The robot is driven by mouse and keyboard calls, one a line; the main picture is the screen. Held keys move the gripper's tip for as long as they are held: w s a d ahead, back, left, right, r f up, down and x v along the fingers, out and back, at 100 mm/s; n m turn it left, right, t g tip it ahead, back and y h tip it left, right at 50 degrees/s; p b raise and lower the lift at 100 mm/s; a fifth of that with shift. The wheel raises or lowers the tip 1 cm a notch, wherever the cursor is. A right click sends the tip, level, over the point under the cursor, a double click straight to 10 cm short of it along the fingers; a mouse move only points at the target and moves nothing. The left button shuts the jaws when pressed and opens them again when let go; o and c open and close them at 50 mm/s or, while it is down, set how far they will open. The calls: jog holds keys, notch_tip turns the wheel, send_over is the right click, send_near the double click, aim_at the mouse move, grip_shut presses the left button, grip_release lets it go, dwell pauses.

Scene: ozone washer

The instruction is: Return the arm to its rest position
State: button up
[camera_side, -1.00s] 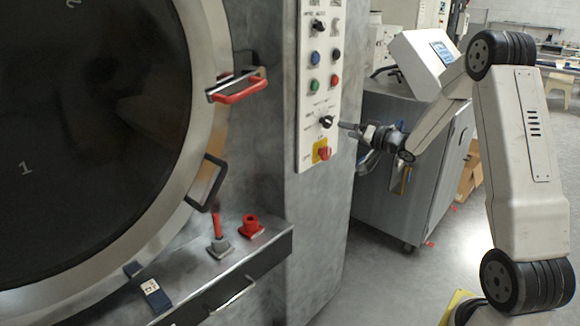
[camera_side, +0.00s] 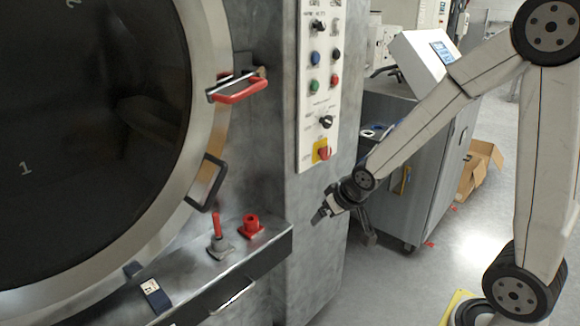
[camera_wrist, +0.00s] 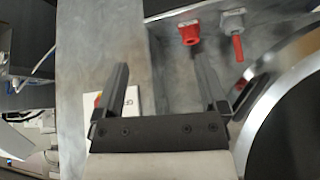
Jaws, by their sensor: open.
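My gripper (camera_side: 322,215) hangs in the side view in front of the grey column, below the control panel (camera_side: 319,90) and to the right of the ledge (camera_side: 225,262). Its jaws are apart and nothing is held. In the wrist view my gripper (camera_wrist: 160,85) shows two dark fingers spread wide with bare grey metal between them. A corner of the white panel (camera_wrist: 132,103) shows beside the left finger. My forearm slopes down to the left from the elbow at the upper right of the side view.
The washer's round dark door (camera_side: 90,130) with its red handle (camera_side: 240,92) fills the left. A red-handled lever (camera_side: 217,235) and a red knob (camera_side: 251,226) stand on the ledge. A grey cabinet (camera_side: 425,200) stands behind my forearm. Open floor lies at the lower right.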

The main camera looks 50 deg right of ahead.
jog(key=s+a+f+n+g+y, duration=0.1)
jog(key=s+a+f+n+g, duration=0.1)
jog(key=s+a, duration=0.4)
jog(key=s+g, duration=0.1)
jog(key=s, duration=0.2)
jog(key=shift+a+n+g, duration=0.25)
jog(key=shift+n+g, duration=0.15)
